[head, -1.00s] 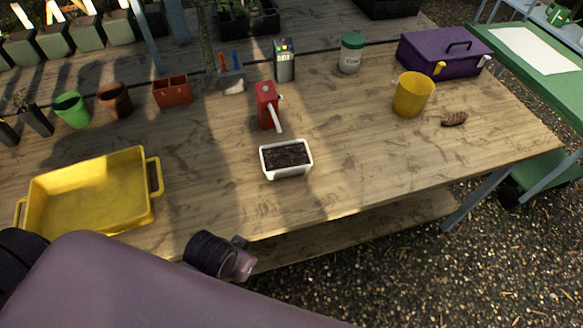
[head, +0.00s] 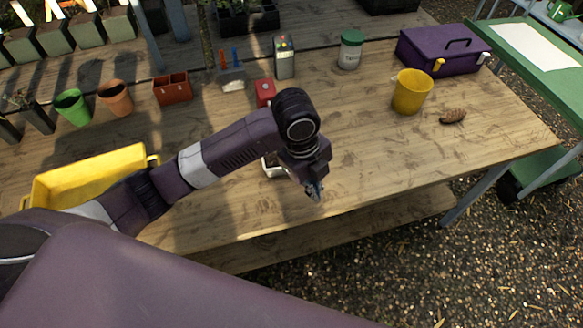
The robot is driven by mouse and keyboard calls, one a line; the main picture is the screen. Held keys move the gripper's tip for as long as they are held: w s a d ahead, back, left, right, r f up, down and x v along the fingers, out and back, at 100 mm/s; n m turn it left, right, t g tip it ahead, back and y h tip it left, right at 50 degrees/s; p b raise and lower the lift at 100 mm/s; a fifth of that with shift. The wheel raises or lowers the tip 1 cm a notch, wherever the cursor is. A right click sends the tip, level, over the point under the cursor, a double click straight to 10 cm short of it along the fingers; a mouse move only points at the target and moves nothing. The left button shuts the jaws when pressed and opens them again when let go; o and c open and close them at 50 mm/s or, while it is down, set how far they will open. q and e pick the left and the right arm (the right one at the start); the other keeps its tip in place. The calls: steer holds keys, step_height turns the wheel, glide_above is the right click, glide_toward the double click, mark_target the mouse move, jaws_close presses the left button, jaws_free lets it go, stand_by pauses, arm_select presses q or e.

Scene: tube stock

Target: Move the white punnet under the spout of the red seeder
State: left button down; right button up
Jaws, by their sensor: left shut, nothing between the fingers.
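The white punnet (head: 267,170) stands on the wooden bench, mostly hidden behind my left wrist; only part of its left side and front shows. The red seeder (head: 265,90) stands just beyond it; its top shows, but its spout is hidden behind my left arm. My left gripper (head: 316,192) is shut and empty, pointing down near the bench's front edge, to the right of the punnet. I cannot tell whether it touches the punnet. My right gripper is not in view.
A yellow tray (head: 88,172) lies at the left, partly behind my arm. A yellow cup (head: 411,92) and a brown cone-like object (head: 453,116) are at the right. A purple toolbox (head: 440,55) and a lidded jar (head: 350,51) stand behind. The front right of the bench is clear.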

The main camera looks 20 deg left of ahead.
mark_target(271, 166)
arm_select(q)
steer(key=w+a+r+m+y, duration=0.2)
steer(key=w+a+r+m, duration=0.2)
steer(key=a+r, duration=0.15)
steer(key=shift+g, duration=0.4)
steer(key=f, duration=0.3)
steer(key=f+p, duration=0.1)
steer(key=f, duration=0.4)
steer(key=shift+s+a+f+p, duration=0.2)
steer(key=shift+s+f+p, duration=0.1)
steer(key=shift+p, duration=0.1)
steer(key=shift+w+a+f, duration=0.1)
steer(key=shift+w+f, duration=0.1)
steer(key=shift+f, duration=0.45)
steer(key=shift+w+a+r+p, duration=0.1)
steer(key=shift+w+a+p, duration=0.5)
steer(key=shift+w, duration=0.4)
steer(key=shift+w+a, duration=0.4)
steer(key=shift+w, duration=0.15)
steer(key=shift+m, duration=0.3)
